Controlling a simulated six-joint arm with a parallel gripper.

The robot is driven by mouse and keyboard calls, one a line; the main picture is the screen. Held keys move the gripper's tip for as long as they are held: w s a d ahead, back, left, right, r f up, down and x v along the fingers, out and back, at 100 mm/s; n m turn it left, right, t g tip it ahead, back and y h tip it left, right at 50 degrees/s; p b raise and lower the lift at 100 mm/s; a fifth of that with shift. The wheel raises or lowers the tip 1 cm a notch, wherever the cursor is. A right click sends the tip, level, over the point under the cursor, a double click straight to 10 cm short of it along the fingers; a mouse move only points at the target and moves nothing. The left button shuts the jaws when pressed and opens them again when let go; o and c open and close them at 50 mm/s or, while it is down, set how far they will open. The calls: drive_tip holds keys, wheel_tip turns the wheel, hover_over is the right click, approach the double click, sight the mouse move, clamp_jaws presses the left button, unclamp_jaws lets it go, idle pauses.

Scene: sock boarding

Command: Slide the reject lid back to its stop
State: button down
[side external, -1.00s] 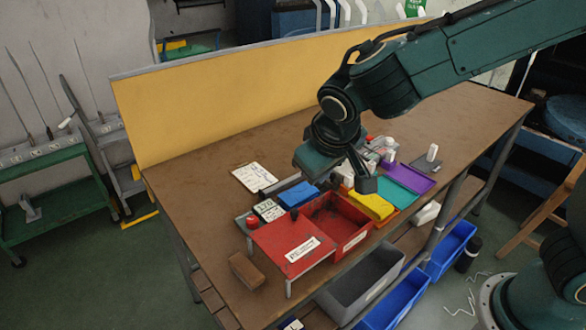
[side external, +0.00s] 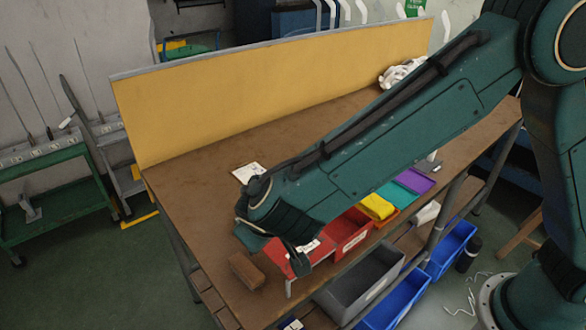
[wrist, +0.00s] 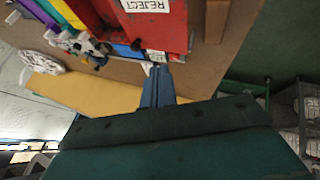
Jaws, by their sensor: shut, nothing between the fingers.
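The red reject lid (side external: 320,256) lies to the left of the red bin (side external: 350,230) in the side view, largely hidden behind my arm and gripper. In the wrist view the lid (wrist: 172,28) is at the top, with its white REJECT label (wrist: 145,5) upside down. My gripper (side external: 300,264) is shut and empty, and looks to be over or beside the lid. In the wrist view its closed fingertips (wrist: 157,66) point at the lid's edge; I cannot tell whether they touch it.
A brown block (side external: 246,270) lies left of the lid. Yellow (side external: 376,206), teal (side external: 394,192) and purple (side external: 415,180) pieces sit to the right. A yellow panel (side external: 220,105) walls the table's back. Grey (side external: 360,285) and blue bins (side external: 398,300) hang below the front edge.

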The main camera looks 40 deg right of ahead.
sight(277, 240)
drive_tip(key=x, duration=1)
drive_tip(key=shift+d, duration=0.1)
drive_tip(key=shift+w+d+r, duration=0.1)
drive_tip(key=shift+d, duration=0.4)
drive_tip(key=shift+w+d+r, duration=0.1)
drive_tip(key=shift+d, duration=0.4)
drive_tip(key=shift+w+d, duration=0.15)
drive_tip(key=shift+d, duration=0.7)
drive_tip(key=shift+d, duration=0.25)
drive_tip(key=d, duration=1.3)
drive_tip(key=shift+d, duration=0.15)
